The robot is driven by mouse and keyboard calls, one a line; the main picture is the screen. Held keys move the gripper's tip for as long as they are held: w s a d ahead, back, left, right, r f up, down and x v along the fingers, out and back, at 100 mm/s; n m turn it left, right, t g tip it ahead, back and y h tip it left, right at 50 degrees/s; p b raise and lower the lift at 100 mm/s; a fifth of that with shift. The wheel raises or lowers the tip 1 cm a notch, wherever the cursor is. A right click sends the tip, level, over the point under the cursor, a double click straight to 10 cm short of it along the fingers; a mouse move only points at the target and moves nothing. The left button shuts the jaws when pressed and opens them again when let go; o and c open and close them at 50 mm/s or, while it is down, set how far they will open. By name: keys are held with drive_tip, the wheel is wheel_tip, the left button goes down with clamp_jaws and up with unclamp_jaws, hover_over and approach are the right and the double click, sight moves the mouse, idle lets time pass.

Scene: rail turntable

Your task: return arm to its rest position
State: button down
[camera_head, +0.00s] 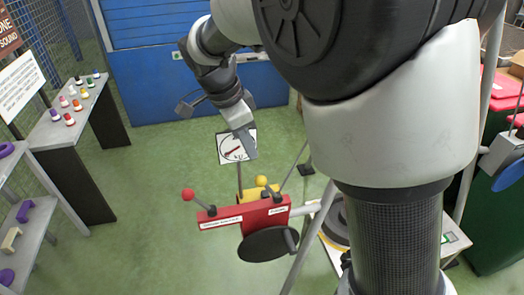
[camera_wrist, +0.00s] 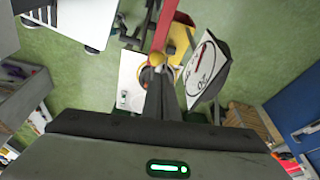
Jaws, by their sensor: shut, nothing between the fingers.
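My gripper (camera_head: 247,150) is shut and empty. In the head view my arm reaches forward and bends down, with the fingers pointing down above a red lever box (camera_head: 226,217). The fingertips overlap the right edge of a white dial plate (camera_head: 229,153) with a red needle; I cannot tell whether they touch. In the wrist view the closed fingers (camera_wrist: 162,82) point toward the lever stand, with a yellow ball knob (camera_wrist: 158,59) just beyond the tips and the dial plate (camera_wrist: 205,65) to their right. My upper arm hides part of the right side.
The lever box has a red-knobbed lever (camera_head: 190,195) on the left and a dark disc (camera_head: 268,244) below. A table (camera_head: 52,135) with several small coloured pieces stands left. A blue shutter wall (camera_head: 160,90) closes the back. Green floor between is open.

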drive_tip(key=shift+a+r, duration=0.25)
drive_tip(key=shift+d, duration=0.1)
drive_tip(key=s+d+r+n+t+y+p, duration=0.1)
drive_tip(key=s+d+r+n+t+p, duration=0.1)
drive_tip(key=s+d+r+n, duration=0.4)
drive_tip(key=s+d+r+n+t+y+p, duration=0.2)
drive_tip(key=s+d+r+n, duration=0.4)
drive_tip(key=s, duration=0.7)
drive_tip(key=shift+d+r+n+p, duration=0.25)
drive_tip(key=shift+d+n+p, duration=0.4)
drive_tip(key=shift+d+n, duration=0.4)
drive_tip(key=shift+d, duration=0.1)
idle(1.0)
